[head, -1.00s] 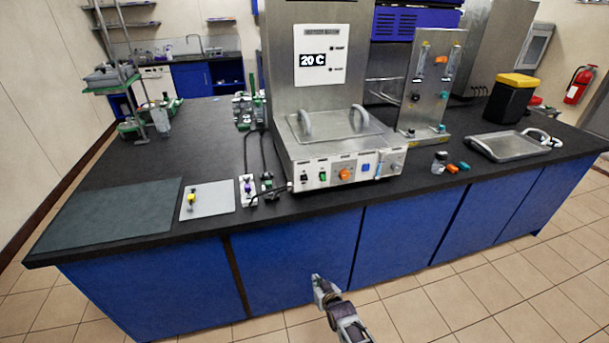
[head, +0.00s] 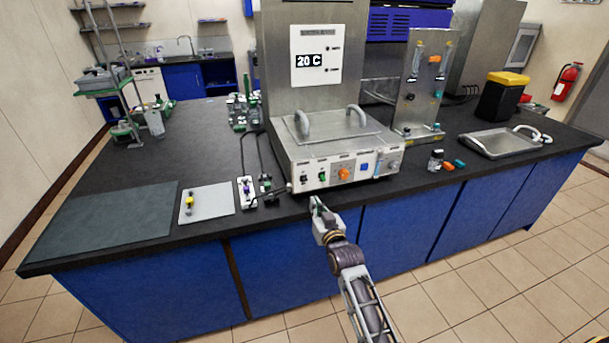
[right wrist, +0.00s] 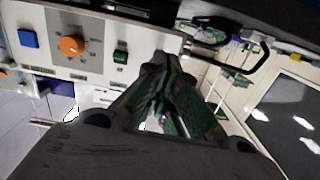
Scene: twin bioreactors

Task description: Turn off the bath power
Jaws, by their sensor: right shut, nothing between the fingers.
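The steel bath unit (head: 335,145) stands on the dark bench, with a display (head: 309,61) reading 20 C above it. Its front panel carries a black switch (head: 304,179), a green switch (head: 322,176), an orange knob (head: 344,173) and a blue button (head: 364,167). In the right wrist view the green switch (right wrist: 120,57) and orange knob (right wrist: 71,45) are close by. My right gripper (head: 316,203) is shut and empty, just in front of and below the switches. In the right wrist view its fingers (right wrist: 160,65) cover the panel end beside the green switch. Contact cannot be told. My left gripper is out of view.
A small power strip (head: 246,192) with cables lies left of the bath. A grey plate (head: 207,200) and a dark mat (head: 110,226) lie further left. A small bottle (head: 436,160) and a metal tray (head: 490,145) are on the right.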

